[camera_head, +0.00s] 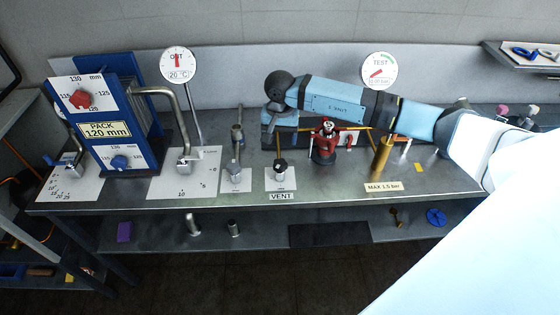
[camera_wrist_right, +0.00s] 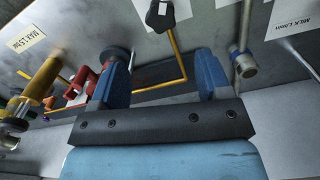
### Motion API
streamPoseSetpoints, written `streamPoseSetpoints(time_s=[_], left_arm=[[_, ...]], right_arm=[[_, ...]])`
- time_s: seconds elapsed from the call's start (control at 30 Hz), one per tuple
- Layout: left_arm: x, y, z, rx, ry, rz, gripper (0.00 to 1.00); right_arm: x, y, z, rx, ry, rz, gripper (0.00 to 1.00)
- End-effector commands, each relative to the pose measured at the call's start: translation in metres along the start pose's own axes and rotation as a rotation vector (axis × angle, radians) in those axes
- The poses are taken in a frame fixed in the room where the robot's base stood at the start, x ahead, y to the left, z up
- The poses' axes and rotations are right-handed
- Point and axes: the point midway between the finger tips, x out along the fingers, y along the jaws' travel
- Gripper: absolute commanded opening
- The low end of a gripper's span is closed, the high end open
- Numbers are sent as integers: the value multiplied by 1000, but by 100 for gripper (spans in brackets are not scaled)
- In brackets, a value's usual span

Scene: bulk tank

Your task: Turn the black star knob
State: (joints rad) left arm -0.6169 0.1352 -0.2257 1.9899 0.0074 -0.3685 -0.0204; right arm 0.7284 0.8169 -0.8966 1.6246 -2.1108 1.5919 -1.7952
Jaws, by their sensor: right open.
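The black star knob (camera_head: 280,167) sits on a white plate marked VENT near the front of the steel bench. In the right wrist view the knob (camera_wrist_right: 160,14) is at the top middle, ahead of the fingers and apart from them. My right gripper (camera_head: 271,124) is above the back of the bench, behind the knob. In the wrist view my right gripper (camera_wrist_right: 163,75) shows two blue fingers spread wide with nothing between them. My left gripper is not in view.
A red valve (camera_head: 324,142) and a brass cylinder (camera_head: 381,157) stand right of the knob. A grey upright pipe fitting (camera_head: 235,160) stands left of it. A yellow pipe (camera_wrist_right: 177,62) runs between knob and gripper in the wrist view. A blue plate unit (camera_head: 117,125) is farther left.

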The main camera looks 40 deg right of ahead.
Motion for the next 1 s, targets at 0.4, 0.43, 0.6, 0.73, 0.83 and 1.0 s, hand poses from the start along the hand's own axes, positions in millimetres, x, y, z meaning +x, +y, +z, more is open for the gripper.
streamPoseSetpoints(time_s=[0.4,0.43,0.6,0.73,0.83,1.0], left_arm=[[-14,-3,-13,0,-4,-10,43],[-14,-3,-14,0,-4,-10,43],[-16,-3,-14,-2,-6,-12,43],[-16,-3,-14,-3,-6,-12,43],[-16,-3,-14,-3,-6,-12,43],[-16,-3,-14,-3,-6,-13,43]], right_arm=[[84,-1,2,3,-6,-1,71],[89,-1,2,3,-5,-2,71],[106,-1,2,2,-4,-3,71],[111,-1,1,2,-3,-4,71],[111,-1,1,2,-3,-4,71],[111,-1,1,2,-3,-4,62]])
